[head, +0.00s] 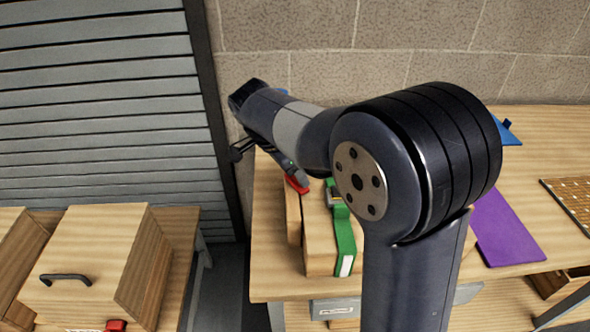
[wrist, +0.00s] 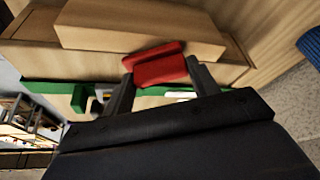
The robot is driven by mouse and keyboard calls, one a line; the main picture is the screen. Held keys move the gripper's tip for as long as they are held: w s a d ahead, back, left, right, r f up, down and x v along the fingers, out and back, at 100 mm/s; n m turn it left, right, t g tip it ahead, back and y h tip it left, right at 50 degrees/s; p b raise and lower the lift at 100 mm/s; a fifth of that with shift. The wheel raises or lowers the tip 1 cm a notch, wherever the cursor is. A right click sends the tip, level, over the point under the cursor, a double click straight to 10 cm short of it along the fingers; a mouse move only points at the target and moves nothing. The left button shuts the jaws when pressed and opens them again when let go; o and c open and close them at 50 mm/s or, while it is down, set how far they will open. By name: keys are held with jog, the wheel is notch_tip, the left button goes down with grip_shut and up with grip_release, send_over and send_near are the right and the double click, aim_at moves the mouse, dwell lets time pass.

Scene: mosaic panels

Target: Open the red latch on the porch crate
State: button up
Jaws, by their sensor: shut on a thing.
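A red latch (head: 296,185) sits at the edge of a light wooden crate (head: 319,240) on the workbench. In the wrist view the red latch (wrist: 157,65) is between the two dark fingers of my gripper (wrist: 160,67), which is shut on it. The wooden crate (wrist: 140,30) fills the upper part of that view. In the head view my arm hides part of the crate, and only the end of my gripper (head: 298,178) shows. I cannot tell from these frames how far the latch is turned.
A green strap (head: 343,240) runs over the crate. A purple sheet (head: 505,225) and a mosaic panel (head: 573,203) lie to the right. Another wooden box (head: 85,255) with a dark handle and a red piece (head: 115,325) stands on a lower table at left.

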jog(key=shift+a+m+g, duration=0.15)
jog(key=shift+m+g, duration=0.15)
jog(key=shift+m, duration=0.5)
jog(key=shift+a+m+g, duration=0.15)
jog(key=shift+m+g, duration=0.15)
jog(key=shift+m, duration=0.5)
jog(key=o, duration=1)
jog(key=shift+h, duration=0.3)
jog(key=v, duration=1)
jog(key=shift+a+r, duration=0.1)
jog(key=shift+r, duration=0.3)
